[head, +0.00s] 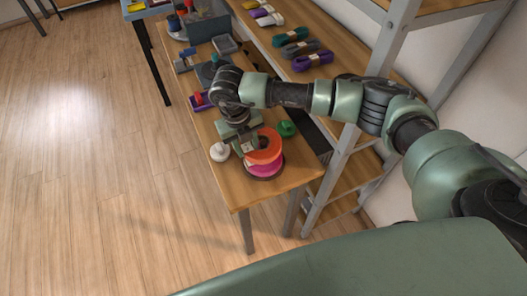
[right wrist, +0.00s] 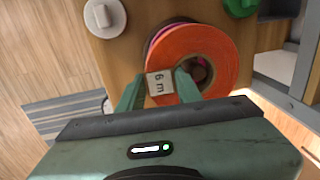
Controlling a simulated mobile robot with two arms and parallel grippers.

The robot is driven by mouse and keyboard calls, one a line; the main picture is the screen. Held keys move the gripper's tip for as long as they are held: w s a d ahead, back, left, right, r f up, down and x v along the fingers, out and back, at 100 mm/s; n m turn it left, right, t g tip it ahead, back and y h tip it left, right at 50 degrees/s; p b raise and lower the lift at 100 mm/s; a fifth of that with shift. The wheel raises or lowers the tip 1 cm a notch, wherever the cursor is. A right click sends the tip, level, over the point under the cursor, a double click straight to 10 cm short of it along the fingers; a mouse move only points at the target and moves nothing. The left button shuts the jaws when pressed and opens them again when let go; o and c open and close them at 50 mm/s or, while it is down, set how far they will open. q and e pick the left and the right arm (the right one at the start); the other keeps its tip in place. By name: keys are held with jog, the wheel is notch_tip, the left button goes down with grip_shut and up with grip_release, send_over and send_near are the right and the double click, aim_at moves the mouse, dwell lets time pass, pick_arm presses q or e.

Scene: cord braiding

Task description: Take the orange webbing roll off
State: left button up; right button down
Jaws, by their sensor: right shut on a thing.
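The orange webbing roll (head: 266,146) is above a magenta roll (head: 266,170) near the front end of the wooden table. In the right wrist view the orange roll (right wrist: 212,44) shows a white label reading "6 m" and a dark centre hole. My right gripper (head: 252,146) is shut on its near-left wall, one finger in the hole and one outside. The fingers also show in the right wrist view (right wrist: 158,90). The magenta roll is mostly covered; I cannot tell whether the two rolls touch. My left gripper is not in view.
A white knobbed piece (head: 219,152) stands left of the rolls and a green one (head: 286,129) behind them, both close. A shelf unit with a grey post (head: 345,170) stands to the right, holding cord bundles (head: 312,60). Open floor lies left of the table (head: 241,194).

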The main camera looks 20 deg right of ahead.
jog(key=shift+r+p, duration=1.3)
jog(key=shift+r, duration=1.05)
